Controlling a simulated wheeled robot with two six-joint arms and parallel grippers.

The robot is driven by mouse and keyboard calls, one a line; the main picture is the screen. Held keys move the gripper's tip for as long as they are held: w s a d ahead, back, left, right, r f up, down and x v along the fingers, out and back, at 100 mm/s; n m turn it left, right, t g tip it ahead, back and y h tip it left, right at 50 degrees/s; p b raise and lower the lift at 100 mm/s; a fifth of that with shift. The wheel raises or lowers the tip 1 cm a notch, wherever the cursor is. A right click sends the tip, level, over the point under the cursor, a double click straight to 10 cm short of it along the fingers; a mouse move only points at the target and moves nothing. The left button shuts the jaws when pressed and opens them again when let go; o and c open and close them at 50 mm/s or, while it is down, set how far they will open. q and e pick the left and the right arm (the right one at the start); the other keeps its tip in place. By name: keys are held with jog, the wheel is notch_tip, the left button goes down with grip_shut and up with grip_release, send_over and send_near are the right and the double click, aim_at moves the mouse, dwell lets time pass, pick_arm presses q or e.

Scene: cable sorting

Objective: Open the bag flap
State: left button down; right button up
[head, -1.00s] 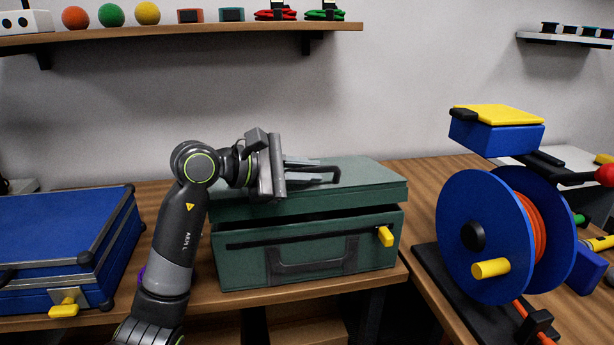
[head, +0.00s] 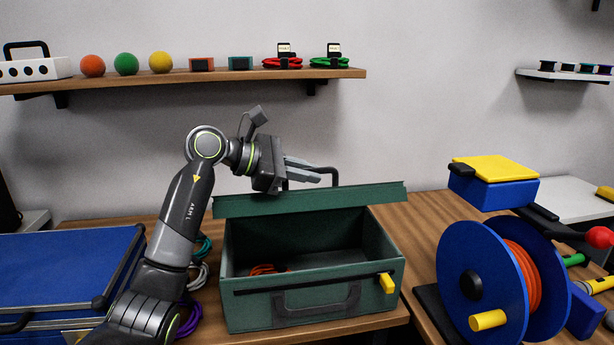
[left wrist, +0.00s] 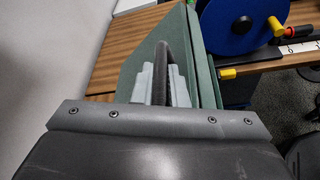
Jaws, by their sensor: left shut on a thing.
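The green bag (head: 318,310) stands on the wooden table with its flap (head: 330,201) lifted well up at the back. The bag's inside shows, with an orange cable (head: 268,269) lying in it at the left. My left gripper (head: 318,174) is above the flap and shut on the flap's dark handle (head: 335,173). In the left wrist view the fingers (left wrist: 166,85) close around the dark handle, with the green flap (left wrist: 140,68) beyond. A yellow latch (head: 387,283) sits on the bag's front right. My right gripper is not in view.
A blue case (head: 65,265) lies left of the bag. Coiled cables (head: 190,318) lie between them, partly behind my arm. A blue reel (head: 470,275) with orange cable stands at the right. A wooden shelf (head: 190,78) with balls and small items hangs above.

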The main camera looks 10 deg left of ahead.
pick_arm(q)
jog(key=shift+w+a+r, duration=0.1)
jog(key=shift+w+r, duration=0.15)
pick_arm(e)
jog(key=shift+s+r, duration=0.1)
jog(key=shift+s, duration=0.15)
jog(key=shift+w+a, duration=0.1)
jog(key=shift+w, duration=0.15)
pick_arm(q)
jog(key=c, duration=1.7)
grip_release()
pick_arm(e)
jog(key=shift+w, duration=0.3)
